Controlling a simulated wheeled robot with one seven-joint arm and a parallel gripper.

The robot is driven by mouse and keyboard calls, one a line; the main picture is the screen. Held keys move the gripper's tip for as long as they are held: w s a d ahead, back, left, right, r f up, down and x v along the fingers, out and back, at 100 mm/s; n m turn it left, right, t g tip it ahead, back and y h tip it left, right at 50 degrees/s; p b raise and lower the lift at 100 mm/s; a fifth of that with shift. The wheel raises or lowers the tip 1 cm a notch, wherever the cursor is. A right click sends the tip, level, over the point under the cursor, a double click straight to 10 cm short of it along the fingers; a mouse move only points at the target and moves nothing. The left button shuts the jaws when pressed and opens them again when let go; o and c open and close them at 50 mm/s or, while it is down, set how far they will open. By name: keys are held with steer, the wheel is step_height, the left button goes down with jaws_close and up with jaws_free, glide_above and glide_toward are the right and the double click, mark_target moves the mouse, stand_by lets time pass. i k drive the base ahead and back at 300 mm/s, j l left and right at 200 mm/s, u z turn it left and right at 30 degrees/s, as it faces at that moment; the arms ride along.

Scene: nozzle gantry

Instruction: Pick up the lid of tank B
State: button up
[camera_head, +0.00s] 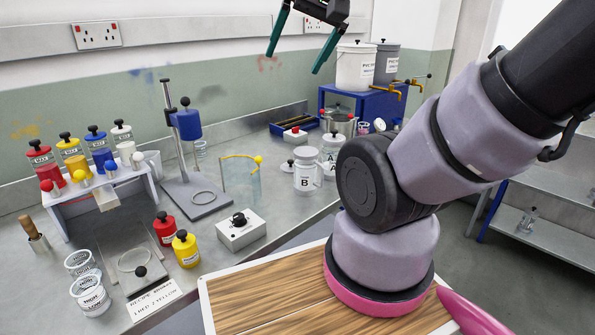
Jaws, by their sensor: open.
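Tank B (304,181) is a white canister marked B, standing on the steel bench right of centre. Its top (306,153) is pale; I cannot tell whether a lid is on it. A small pale disc with a dark knob (288,165) shows at its left side; I cannot tell whether it is a lid lying there. A similar canister marked A (329,156) stands just behind and to the right, partly hidden by my arm. My gripper (294,62) is high at the top edge, open and empty, with dark green fingers, well above and apart from tank B.
A blue stand (354,104) with a white bucket (355,67) and a grey bucket (386,62) is behind. Coloured bottles crowd the left bench.

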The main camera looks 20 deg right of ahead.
mark_target(288, 166)
steer(key=i+l, duration=0.15)
steer(key=l, duration=0.25)
steer(key=i+l+u, duration=0.15)
steer(key=l, duration=0.25)
steer(key=i+l, duration=0.15)
steer(key=l, duration=0.25)
steer(key=i+l+u, duration=0.15)
steer(key=l, duration=0.25)
